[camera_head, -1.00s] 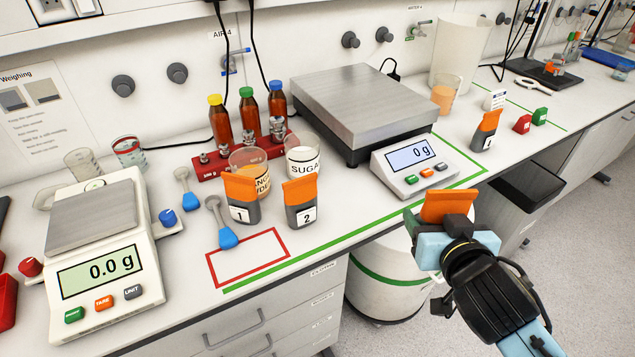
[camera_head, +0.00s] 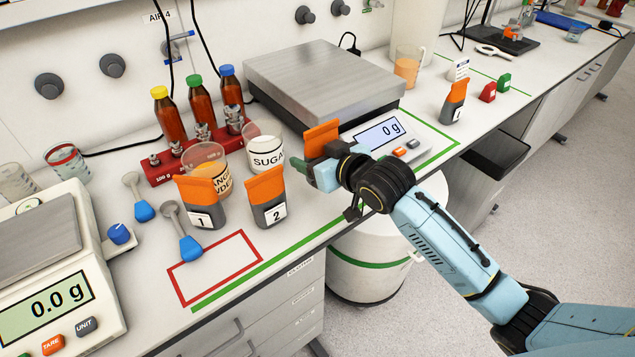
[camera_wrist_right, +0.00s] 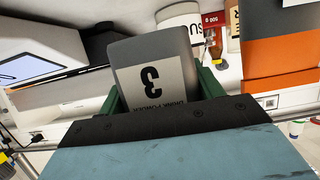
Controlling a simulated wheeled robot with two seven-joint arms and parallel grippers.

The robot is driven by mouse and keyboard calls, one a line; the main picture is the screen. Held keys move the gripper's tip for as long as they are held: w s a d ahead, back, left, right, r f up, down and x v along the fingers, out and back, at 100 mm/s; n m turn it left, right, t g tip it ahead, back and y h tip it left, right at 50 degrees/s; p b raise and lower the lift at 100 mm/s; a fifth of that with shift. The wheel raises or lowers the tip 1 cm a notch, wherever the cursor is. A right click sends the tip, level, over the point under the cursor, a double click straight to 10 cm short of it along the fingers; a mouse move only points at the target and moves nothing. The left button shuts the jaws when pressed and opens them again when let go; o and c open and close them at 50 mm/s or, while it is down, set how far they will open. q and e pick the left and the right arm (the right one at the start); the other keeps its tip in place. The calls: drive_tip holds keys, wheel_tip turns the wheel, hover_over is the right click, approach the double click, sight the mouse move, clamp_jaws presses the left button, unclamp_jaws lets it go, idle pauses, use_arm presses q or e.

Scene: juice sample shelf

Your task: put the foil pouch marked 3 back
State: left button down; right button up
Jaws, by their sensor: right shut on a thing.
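My right gripper (camera_head: 326,166) is shut on the foil pouch marked 3. The pouch's orange top (camera_head: 322,137) shows above the jaws in the head view. In the right wrist view its grey body and white label with an upside-down 3 (camera_wrist_right: 152,80) sit between the green fingers (camera_wrist_right: 160,100). The held pouch is just right of the pouch marked 2 (camera_head: 267,199), near the bench's front edge. The pouch marked 1 (camera_head: 201,205) stands left of pouch 2. I cannot tell whether the held pouch touches the bench. My left gripper is not in view.
Behind the held pouch are the sugar beaker (camera_head: 264,150) and the large scale (camera_head: 320,80), its display (camera_head: 380,133) close by. Another orange-topped pouch (camera_head: 453,104) stands farther right.

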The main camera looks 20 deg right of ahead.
drive_tip(key=shift+f+b, duration=0.45)
drive_tip(key=shift+f, duration=2.25)
drive_tip(key=shift+f, duration=0.2)
drive_tip(key=o, duration=1.2)
drive_tip(key=shift+o, duration=0.2)
drive_tip(key=shift+r, duration=0.15)
drive_tip(key=p+v, duration=0.1)
drive_tip(key=v, duration=1.1)
drive_tip(key=shift+p, duration=0.3)
